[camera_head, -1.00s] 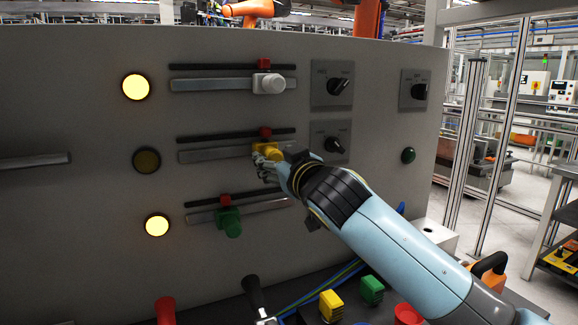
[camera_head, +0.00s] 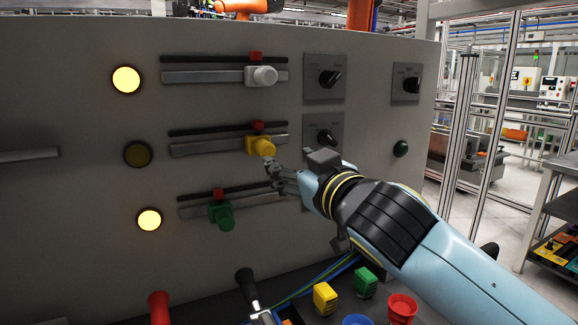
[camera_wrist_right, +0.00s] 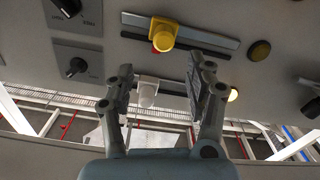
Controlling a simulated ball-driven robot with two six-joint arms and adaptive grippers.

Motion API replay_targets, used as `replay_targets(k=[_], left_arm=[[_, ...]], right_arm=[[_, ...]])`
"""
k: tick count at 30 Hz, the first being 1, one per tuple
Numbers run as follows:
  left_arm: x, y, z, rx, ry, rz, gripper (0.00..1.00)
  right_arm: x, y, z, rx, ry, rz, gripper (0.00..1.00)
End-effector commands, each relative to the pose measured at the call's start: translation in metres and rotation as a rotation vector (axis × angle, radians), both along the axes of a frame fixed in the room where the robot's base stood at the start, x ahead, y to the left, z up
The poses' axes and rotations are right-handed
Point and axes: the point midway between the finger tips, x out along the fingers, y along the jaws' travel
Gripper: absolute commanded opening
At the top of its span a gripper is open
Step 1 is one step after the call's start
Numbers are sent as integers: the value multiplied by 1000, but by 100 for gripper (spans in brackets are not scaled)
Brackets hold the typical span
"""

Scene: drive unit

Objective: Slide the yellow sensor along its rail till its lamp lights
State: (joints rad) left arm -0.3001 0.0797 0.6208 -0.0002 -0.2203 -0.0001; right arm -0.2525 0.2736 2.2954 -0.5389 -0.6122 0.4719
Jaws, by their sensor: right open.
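The yellow sensor (camera_head: 260,146) sits on the middle rail (camera_head: 200,146), roughly below a red marker (camera_head: 257,126); it also shows in the right wrist view (camera_wrist_right: 164,34). The lamp (camera_head: 137,154) left of that rail is dark. My right gripper (camera_head: 270,174) is open and empty, just below and right of the yellow sensor and apart from it. In the right wrist view its two fingers (camera_wrist_right: 163,82) are spread wide, with the yellow sensor beyond them. My left gripper is not in view.
A white sensor (camera_head: 262,76) sits on the rail above and a green one (camera_head: 222,215) on the rail below, both with lit lamps (camera_head: 126,80) (camera_head: 149,219) at left. Dark knobs (camera_head: 329,78) are right of the rails. Yellow and green blocks (camera_head: 325,298) (camera_head: 366,282) stand below the panel.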

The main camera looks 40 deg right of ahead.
Motion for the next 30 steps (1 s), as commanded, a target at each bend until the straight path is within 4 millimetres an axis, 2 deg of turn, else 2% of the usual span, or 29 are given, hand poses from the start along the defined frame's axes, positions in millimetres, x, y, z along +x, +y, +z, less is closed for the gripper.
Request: replay_targets(k=[1, 3, 6, 11, 21, 25, 30], left_arm=[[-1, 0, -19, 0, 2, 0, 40], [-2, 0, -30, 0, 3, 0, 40], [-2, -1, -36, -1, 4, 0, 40], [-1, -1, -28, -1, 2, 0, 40], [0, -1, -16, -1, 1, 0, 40], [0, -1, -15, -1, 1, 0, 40], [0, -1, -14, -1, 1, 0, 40]], right_arm=[[4, 1, -7, 1, -8, 0, 55], [7, 2, -6, 1, -6, 1, 55], [11, 3, -3, -3, -2, 3, 55], [28, -1, 2, -2, 0, 3, 55], [92, -16, 3, -1, 0, 3, 55], [107, -20, 1, -1, 0, 4, 55], [115, -21, 1, -1, 1, 5, 55]])
